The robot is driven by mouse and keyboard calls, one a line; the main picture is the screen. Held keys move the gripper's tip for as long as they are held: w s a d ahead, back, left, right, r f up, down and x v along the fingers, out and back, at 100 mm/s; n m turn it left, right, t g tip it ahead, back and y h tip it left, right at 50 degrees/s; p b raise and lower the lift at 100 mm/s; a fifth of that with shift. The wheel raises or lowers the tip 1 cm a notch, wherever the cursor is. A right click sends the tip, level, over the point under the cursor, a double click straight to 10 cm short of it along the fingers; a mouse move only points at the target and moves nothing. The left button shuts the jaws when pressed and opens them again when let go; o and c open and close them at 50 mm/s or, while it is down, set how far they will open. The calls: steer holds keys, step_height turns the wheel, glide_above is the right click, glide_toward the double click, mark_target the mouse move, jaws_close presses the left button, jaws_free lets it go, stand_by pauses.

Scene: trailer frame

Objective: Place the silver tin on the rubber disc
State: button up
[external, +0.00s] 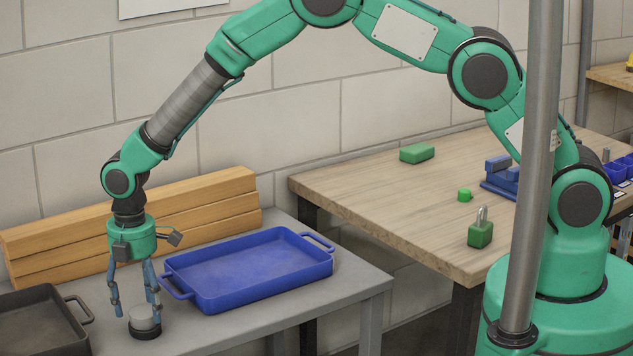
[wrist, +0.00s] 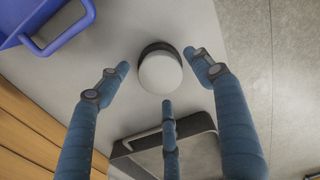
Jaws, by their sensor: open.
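The silver tin (external: 145,315) sits upright on the black rubber disc (external: 145,333) on the grey table, near its front edge. The tin (wrist: 160,74) is a pale round shape in the wrist view, with the dark disc (wrist: 157,46) showing past its upper edge. My gripper (external: 136,306) has three blue fingers, spread open around and just above the tin. In the wrist view, my gripper (wrist: 160,76) shows visible gaps between its fingertips and the tin. Nothing is held.
A blue tray (external: 250,267) stands right of my gripper. A dark tray (external: 40,318) stands to the left, and stacked wooden planks (external: 200,215) lie behind. A wooden bench (external: 370,185) with green blocks and a padlock (external: 480,232) is at the right.

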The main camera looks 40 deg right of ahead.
mark_target(134, 318)
step_height(134, 318, up, 11)
steer(key=p, duration=0.1)
steer(key=shift+f, duration=0.15)
stand_by(0.8)
